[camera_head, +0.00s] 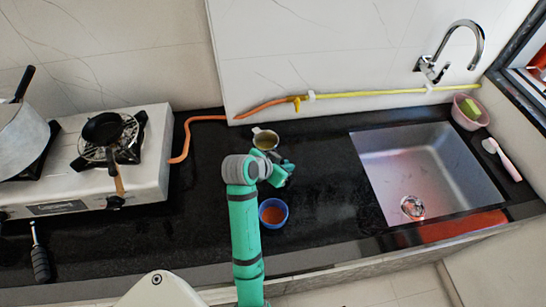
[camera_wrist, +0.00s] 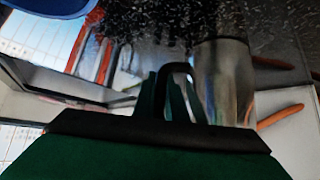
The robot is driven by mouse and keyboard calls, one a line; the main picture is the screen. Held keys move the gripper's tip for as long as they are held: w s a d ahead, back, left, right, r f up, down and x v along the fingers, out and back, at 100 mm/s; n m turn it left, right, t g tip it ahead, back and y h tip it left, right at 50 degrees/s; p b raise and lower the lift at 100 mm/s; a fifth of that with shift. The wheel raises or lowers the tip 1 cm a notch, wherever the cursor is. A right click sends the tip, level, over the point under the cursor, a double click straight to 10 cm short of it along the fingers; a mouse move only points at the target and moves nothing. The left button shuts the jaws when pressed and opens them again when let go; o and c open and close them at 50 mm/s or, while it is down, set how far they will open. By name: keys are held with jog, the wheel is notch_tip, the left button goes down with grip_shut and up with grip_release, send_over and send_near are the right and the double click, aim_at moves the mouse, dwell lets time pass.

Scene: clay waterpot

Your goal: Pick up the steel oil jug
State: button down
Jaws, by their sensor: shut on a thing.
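The steel oil jug (camera_head: 265,138) stands on the black counter behind my gripper (camera_head: 286,165), with brownish content showing at its top. In the wrist view the jug's shiny steel side (camera_wrist: 226,85) is just right of my fingers (camera_wrist: 172,98). Its dark curved handle (camera_wrist: 178,68) lies at the fingers, and they are shut on it. My arm and gripper partly hide the jug's lower part in the head view. I cannot tell any gap between the jug and the counter.
A blue bowl (camera_head: 273,222) with orange-brown content is close by my forearm. A white stove (camera_head: 150,185) with a black pan (camera_head: 102,128) and a large pot (camera_head: 20,140) is at left. A sink (camera_head: 425,165) is at right. The orange hose (camera_head: 186,140) runs behind.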

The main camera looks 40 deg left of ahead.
jog(key=r, duration=0.4)
jog(key=shift+s+r, duration=0.15)
jog(key=shift+s, duration=0.2)
jog(key=s+f+v, duration=0.2)
jog(key=v, duration=1.3)
jog(key=shift+s+d, duration=0.25)
jog(key=shift+s, duration=0.1)
jog(key=shift+w, duration=0.15)
